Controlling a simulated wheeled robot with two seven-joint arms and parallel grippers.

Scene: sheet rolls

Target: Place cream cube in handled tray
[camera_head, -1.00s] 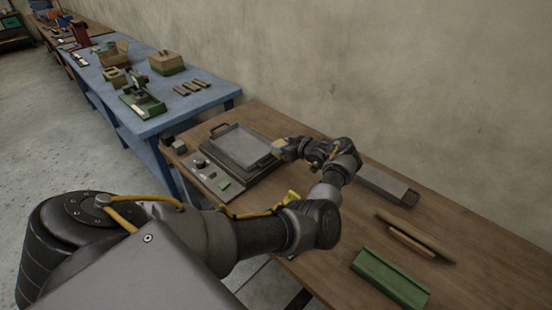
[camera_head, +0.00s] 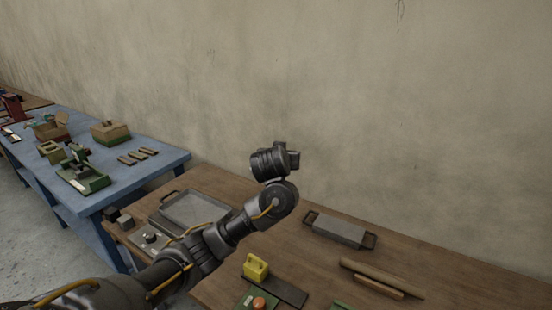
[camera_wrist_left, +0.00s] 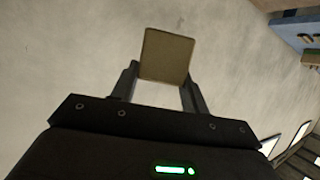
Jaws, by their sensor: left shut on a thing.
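The cream cube (camera_wrist_left: 167,55) is held between the fingertips of my left gripper (camera_wrist_left: 162,78) in the left wrist view, with pale blurred floor or wall behind it. In the head view my left gripper (camera_head: 292,159) is raised above the wooden table; its fingers and the cube are not clear there. A shallow grey tray (camera_head: 196,209) with a dark handle lies at the table's left, partly behind my arm. My right gripper is out of view.
A yellow block (camera_head: 256,267), a dark flat plate (camera_head: 281,292) and an orange knob (camera_head: 258,303) are at the front. Two brown rods (camera_head: 382,278) lie at right. A control panel with a dial (camera_head: 150,237) adjoins the shallow tray. A blue table (camera_head: 150,170) stands at left.

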